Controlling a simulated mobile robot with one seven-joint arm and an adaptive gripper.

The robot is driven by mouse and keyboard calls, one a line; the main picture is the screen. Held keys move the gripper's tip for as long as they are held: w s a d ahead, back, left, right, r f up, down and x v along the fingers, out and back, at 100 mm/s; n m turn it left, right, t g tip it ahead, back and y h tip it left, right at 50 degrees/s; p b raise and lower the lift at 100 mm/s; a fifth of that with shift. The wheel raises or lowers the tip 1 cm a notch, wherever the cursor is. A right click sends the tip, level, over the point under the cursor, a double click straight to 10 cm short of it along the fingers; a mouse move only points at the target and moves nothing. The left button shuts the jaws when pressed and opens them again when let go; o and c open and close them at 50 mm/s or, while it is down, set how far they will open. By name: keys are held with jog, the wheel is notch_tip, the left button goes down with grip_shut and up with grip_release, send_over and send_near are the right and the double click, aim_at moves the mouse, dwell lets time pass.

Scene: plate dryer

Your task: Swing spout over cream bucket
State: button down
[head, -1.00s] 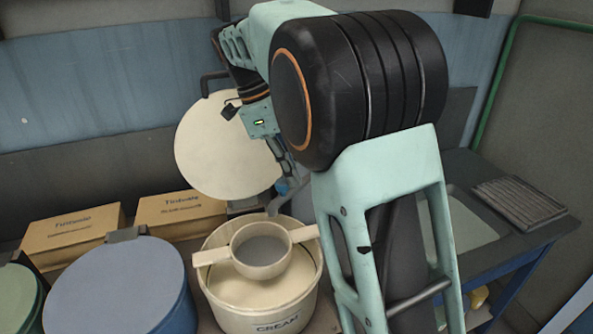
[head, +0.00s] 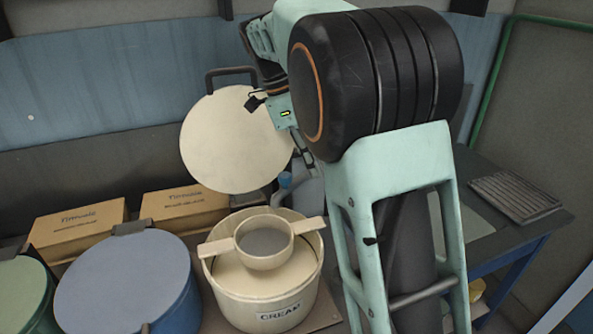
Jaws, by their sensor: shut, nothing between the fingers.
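The cream bucket (head: 240,290), labelled CREAM, stands open at the lower middle. A round strainer (head: 264,243) with two flat arms rests across its rim. Its round cream lid (head: 225,140) is raised behind it. A curved grey pipe that looks like the spout (head: 311,190) shows behind the bucket, right of the lid, beside a small blue part (head: 285,180). My arm covers much of it, and I cannot tell its full reach. My gripper (head: 306,156) points down just above this pipe, shut and empty; its tips are small and partly hidden. I cannot tell whether it touches the pipe.
A blue lidded bucket (head: 180,310) and a green one (head: 20,295) stand left of the cream bucket. Two cardboard boxes, the left (head: 78,230) and the right (head: 185,208), sit behind them. A blue-framed sink table (head: 500,255) with a ribbed rack (head: 515,196) is at right.

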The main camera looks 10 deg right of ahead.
jog(key=v, duration=0.9)
jog(key=shift+w+a+r+p, duration=0.2)
jog(key=shift+w+p, duration=0.1)
jog(key=shift+p, duration=0.15)
jog(key=shift+f, duration=0.1)
